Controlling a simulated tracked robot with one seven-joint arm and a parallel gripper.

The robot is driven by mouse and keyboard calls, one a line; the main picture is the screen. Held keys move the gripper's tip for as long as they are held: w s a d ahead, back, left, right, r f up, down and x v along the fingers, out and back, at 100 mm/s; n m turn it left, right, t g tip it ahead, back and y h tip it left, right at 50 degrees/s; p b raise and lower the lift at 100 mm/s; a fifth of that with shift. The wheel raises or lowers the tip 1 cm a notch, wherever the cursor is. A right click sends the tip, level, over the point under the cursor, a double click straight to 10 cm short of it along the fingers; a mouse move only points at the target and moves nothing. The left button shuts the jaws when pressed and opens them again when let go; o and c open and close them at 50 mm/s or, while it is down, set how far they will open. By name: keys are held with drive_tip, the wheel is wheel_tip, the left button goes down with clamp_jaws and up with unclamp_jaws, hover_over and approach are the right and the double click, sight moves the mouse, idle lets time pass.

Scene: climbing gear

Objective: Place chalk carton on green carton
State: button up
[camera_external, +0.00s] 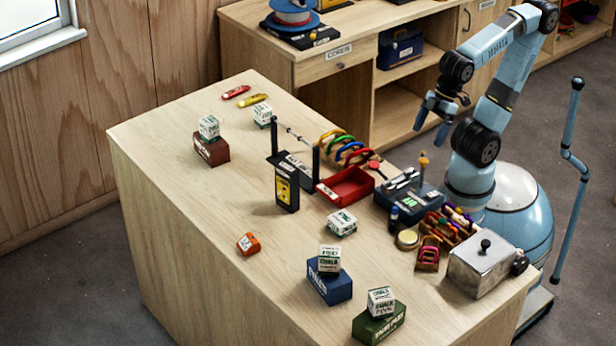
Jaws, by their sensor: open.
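A dark green carton (379,327) stands near the table's front edge. A white chalk carton with green print (380,301) rests on top of it, slightly turned. Similar white cartons are elsewhere: one (329,259) on a blue carton (330,285), one (209,127) on a brown-red carton (212,151), one (342,222) lying on the table, and one (262,114) at the back. My gripper (430,130) is open and empty, raised beyond the table's right side, far from the green carton.
A red tray (345,187), a rack with coloured carabiners (345,147), a dark tool box (409,198) and a metal box with a knob (482,265) crowd the right side. A small orange block (248,244) lies left of centre. The left middle of the table is mostly clear.

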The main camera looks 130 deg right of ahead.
drive_tip(key=shift+n, duration=0.6)
drive_tip(key=s, duration=0.1)
drive_tip(key=s+d, duration=0.2)
drive_tip(key=s, duration=0.1)
